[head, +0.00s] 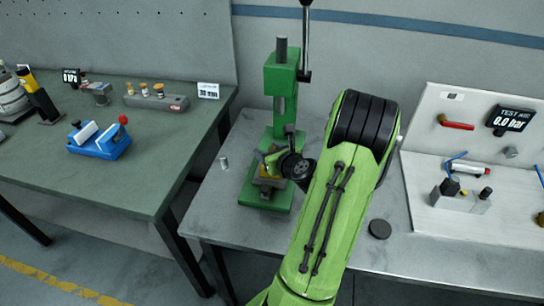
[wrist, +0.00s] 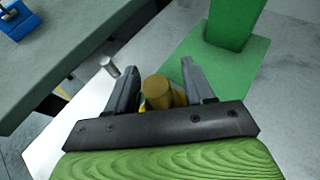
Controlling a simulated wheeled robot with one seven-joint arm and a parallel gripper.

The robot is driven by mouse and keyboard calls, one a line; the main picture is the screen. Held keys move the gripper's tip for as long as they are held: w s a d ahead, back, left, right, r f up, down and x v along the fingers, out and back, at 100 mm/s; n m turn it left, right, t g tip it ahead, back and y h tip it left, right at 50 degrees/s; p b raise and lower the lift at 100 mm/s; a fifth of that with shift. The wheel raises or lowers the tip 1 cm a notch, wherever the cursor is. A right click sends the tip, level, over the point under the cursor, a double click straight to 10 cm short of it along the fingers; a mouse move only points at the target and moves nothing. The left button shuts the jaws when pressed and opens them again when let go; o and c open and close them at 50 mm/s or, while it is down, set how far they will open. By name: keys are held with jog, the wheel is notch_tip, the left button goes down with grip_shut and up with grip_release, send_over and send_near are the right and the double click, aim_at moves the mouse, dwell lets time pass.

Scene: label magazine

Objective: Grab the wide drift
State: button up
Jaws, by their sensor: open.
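My gripper (head: 272,163) is over the base of a green arbor press (head: 281,75). In the wrist view my gripper (wrist: 161,72) is open, its fingers on either side of a brass-coloured cylinder (wrist: 157,92). A second brass-coloured part lies close behind the cylinder; their lower ends are hidden by the gripper. I cannot tell whether the fingers touch the cylinder. A grey rack (head: 172,103) on the left table holds several small pieces with brass-coloured tops. No readable name marks the wide drift, so I cannot tell for certain which piece it is.
A small metal cylinder (head: 224,163) stands left of the press; it also shows in the wrist view (wrist: 109,67). A dark disc (head: 380,229) lies right of my arm. A blue vise (head: 99,141) stands on the green-topped table (head: 150,190). A white test station (head: 480,205) stands right.

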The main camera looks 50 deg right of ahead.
jog(key=shift+r, duration=0.1)
jog(key=shift+c, duration=0.2)
jog(key=shift+s+a, duration=0.1)
jog(key=shift+s, duration=0.05)
grip_shut()
